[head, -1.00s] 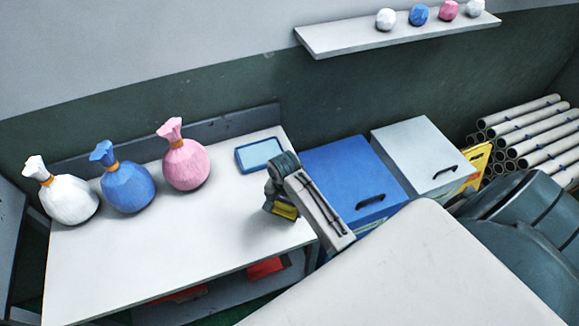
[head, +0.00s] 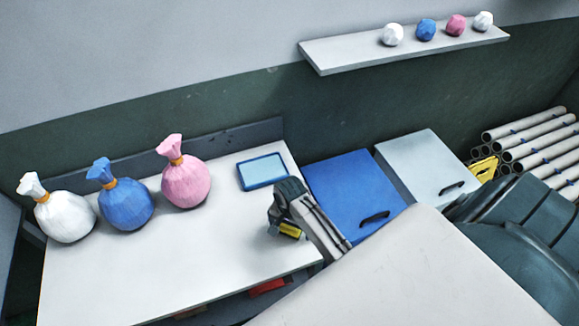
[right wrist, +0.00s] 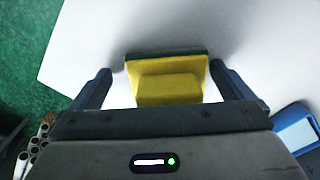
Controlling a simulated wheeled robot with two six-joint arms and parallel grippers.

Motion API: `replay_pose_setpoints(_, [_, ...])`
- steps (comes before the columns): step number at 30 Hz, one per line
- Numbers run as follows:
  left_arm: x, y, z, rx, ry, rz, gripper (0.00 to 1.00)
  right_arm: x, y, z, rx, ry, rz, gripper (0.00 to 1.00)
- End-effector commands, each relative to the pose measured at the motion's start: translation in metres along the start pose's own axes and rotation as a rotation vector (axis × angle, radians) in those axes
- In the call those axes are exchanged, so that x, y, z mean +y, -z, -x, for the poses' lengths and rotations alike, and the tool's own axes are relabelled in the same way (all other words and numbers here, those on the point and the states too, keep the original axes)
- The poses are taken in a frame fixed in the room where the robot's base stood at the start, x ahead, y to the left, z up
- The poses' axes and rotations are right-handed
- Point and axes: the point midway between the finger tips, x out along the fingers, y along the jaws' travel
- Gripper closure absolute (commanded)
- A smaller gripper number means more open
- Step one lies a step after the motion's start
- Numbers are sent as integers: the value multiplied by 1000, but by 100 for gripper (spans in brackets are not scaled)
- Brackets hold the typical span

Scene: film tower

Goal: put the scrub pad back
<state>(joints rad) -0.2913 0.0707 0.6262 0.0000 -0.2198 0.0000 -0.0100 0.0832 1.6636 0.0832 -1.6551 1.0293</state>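The scrub pad (right wrist: 170,85) is a yellow block with a dark green layer along its far side. It also shows in the head view (head: 290,230), on the white table (head: 170,260), partly hidden by my right gripper. My right gripper (head: 281,222) is just above the pad, near the table's right end. In the right wrist view its two fingers (right wrist: 168,85) stand apart on either side of the pad, with a gap on each side. A blue-rimmed tray (head: 262,171) with a light blue inside lies at the table's back right. My left gripper is not in view.
White, blue and pink tied bags (head: 124,205) stand on the table's left half. A blue bin (head: 345,190) and a grey bin (head: 420,160) stand to the right. A wall shelf (head: 400,45) holds several small balls. The table's middle is clear.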

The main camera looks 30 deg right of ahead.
Motion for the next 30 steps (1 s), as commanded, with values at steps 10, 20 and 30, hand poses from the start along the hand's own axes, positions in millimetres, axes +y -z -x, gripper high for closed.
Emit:
replay_pose_setpoints(10, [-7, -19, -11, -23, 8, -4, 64, -1, 1, 27, 5, 5, 0, 0])
replay_pose_setpoints(20, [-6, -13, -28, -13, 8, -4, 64, -1, 1, 102, 3, 4, 0, 0])
replay_pose_setpoints(30, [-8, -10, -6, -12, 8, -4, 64, 0, 0, 122, 0, 0, 0, 0])
